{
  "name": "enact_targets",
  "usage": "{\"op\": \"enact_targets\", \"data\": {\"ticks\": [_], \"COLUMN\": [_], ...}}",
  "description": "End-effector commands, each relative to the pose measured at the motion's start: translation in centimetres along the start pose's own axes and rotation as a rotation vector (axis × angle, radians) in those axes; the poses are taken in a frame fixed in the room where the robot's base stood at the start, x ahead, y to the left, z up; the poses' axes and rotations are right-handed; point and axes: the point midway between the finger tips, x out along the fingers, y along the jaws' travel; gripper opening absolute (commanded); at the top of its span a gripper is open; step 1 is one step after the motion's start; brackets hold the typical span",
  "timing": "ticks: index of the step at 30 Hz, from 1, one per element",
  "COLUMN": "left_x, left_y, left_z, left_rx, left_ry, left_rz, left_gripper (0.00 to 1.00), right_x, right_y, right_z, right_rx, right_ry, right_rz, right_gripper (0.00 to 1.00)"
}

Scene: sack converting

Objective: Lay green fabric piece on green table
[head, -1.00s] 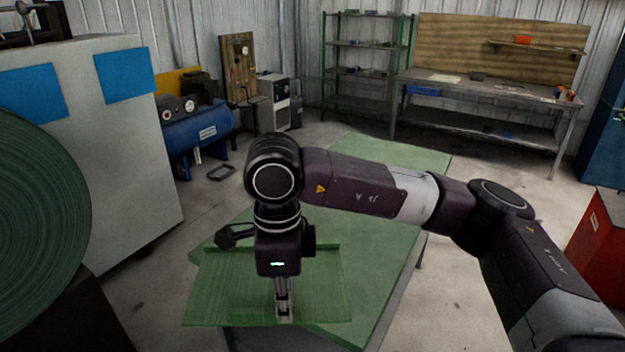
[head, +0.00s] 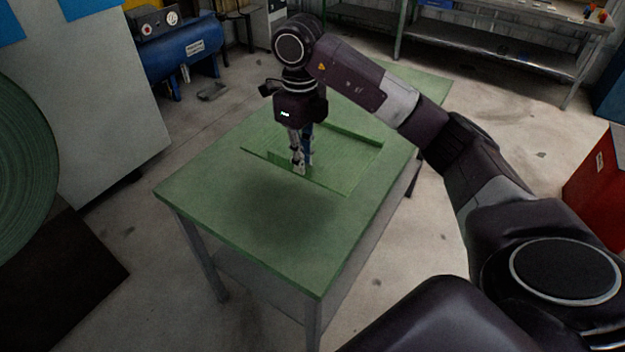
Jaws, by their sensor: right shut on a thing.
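The green fabric piece (head: 345,162) is a thin, flat sheet over the far half of the green table (head: 235,210). Its far right edge shows a raised or folded strip. My right gripper (head: 299,168) points down and is shut on the fabric's near edge. The gripper and wrist hide part of the sheet. A dark soft shadow lies on the bare tabletop just in front of the fabric. I cannot tell whether the sheet touches the table all over or hangs slightly above it. My left gripper is not in view.
A large green roll (head: 25,150) stands at the left by a pale cabinet (head: 95,110). A blue compressor (head: 185,50) is behind. A workbench (head: 490,45) is at the back right, a red cabinet (head: 600,185) at the right. The table's near half is bare.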

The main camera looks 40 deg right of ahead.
Motion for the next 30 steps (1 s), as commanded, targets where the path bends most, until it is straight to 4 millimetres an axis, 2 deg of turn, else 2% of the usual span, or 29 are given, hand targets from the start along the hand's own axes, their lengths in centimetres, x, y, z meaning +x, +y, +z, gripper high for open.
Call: {"op": "enact_targets", "data": {"ticks": [1, 3, 12, 15, 22, 27, 30], "left_x": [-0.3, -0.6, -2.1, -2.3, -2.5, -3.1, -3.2], "left_y": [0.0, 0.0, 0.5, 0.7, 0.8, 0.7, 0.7], "left_z": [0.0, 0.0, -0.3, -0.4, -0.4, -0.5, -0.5], "left_rx": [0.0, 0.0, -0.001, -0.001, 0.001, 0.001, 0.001], "left_ry": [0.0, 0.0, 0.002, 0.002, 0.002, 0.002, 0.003], "left_rz": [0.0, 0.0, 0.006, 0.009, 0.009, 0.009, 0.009], "left_gripper": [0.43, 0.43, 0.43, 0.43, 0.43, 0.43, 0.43], "right_x": [1.5, 3.3, 10.6, 12.0, 13.7, 16.2, 17.1], "right_y": [0.1, 0.2, 0.2, 0.2, 0.2, 0.3, 0.2], "right_z": [-0.1, -0.2, -0.1, 0.0, 0.0, 0.0, 0.0], "right_rx": [-0.001, -0.001, -0.002, -0.002, -0.003, -0.003, -0.003], "right_ry": [0.008, 0.008, 0.003, 0.001, 0.001, 0.002, 0.0], "right_rz": [0.004, 0.003, 0.003, 0.002, 0.001, 0.003, 0.0], "right_gripper": [0.0, 0.0, 0.0, 0.0, 0.0, 0.0, 0.0]}}
